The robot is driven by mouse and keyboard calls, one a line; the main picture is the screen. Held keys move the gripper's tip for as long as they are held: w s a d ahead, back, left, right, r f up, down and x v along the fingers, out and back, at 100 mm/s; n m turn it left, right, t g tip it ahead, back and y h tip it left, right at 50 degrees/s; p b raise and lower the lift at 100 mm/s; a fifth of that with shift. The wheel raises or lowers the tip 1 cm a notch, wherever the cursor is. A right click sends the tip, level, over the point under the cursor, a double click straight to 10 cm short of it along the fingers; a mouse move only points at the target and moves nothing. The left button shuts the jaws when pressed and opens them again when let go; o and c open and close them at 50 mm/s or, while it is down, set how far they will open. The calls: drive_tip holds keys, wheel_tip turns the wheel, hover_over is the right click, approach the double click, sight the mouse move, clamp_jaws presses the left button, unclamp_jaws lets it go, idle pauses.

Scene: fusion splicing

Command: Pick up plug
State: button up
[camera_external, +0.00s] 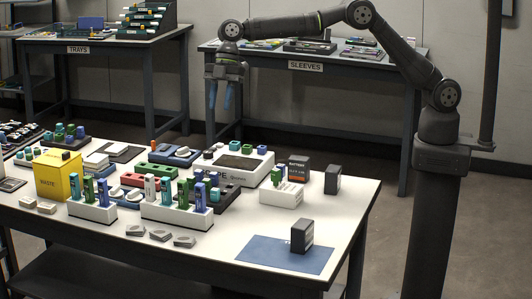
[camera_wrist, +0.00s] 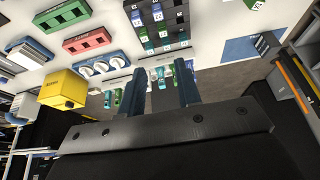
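Several upright plug-like pieces in green, teal and blue stand in two white holders on the near table, a left holder (camera_external: 92,213) and a right holder (camera_external: 175,216). Which one is the plug, I cannot tell. A green piece (camera_external: 276,177) also stands at a white block (camera_external: 282,195). My gripper (camera_external: 219,108) hangs high above the far side of the table, blue fingers pointing down, well apart from all of these. In the wrist view its two fingers (camera_wrist: 160,70) are apart with nothing held between them. Coloured pieces show beyond the gap.
A yellow waste bin (camera_external: 58,180) stands left of the holders. A blue mat (camera_external: 264,254) with a dark block (camera_external: 302,235) lies at the front right. Dark boxes, one a battery box (camera_external: 299,168), stand behind it. Red and blue trays and a splicer-like device (camera_external: 233,165) fill the middle.

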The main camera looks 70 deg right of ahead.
approach(214, 173)
drive_tip(key=x, duration=0.4)
drive_tip(key=shift+w+f, duration=0.15)
drive_tip(key=shift+f, duration=0.15)
drive_tip(key=shift+x, duration=2.95)
drive_tip(key=shift+a+r, duration=0.1)
clamp_jaws()
